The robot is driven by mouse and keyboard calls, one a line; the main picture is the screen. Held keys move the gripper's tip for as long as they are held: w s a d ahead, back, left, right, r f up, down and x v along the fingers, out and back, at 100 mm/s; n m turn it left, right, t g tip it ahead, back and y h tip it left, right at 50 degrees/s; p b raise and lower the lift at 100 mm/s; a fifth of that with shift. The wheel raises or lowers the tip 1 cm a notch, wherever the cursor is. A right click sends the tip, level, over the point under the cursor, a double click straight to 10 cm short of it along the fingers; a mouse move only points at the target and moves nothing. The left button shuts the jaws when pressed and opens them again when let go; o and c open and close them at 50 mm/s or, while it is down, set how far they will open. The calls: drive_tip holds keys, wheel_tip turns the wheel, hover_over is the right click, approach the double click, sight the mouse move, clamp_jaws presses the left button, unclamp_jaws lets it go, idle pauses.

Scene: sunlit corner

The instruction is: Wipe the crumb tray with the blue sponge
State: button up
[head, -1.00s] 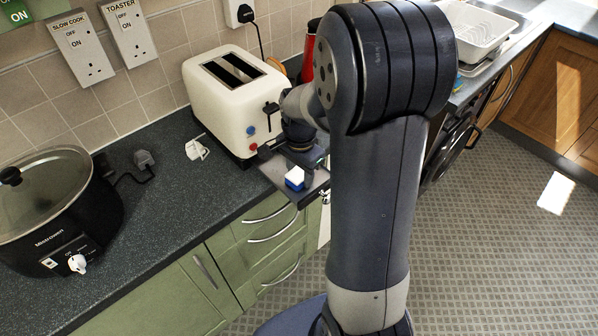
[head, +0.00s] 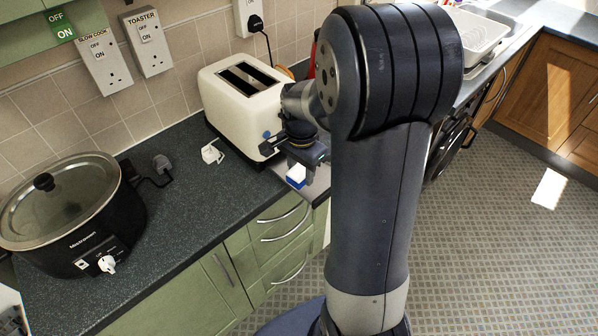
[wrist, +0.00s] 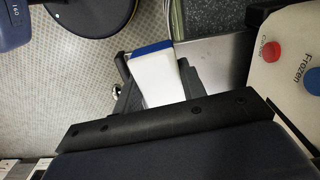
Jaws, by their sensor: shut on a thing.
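The blue sponge, a small block with a blue layer and a white layer, shows in the head view (head: 296,177) and the wrist view (wrist: 155,78). My gripper (head: 303,163) is shut on it, with one dark finger on each side in the wrist view (wrist: 156,82). The grey metal crumb tray shows beside the sponge in the wrist view (wrist: 215,56) and beyond the counter edge in the head view (head: 318,186). The sponge is over or at the tray; I cannot tell if they touch. My gripper hides part of the tray.
The cream toaster (head: 242,108) stands beside my gripper, its buttons close in the wrist view. A white plug-like item (head: 212,153) lies on the counter (head: 185,200). A black slow cooker (head: 75,225) stands at left. Green drawers (head: 275,240) are below.

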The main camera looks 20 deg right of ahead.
sight(301, 170)
drive_tip(key=shift+r+p, duration=1)
drive_tip(key=shift+r, duration=0.6)
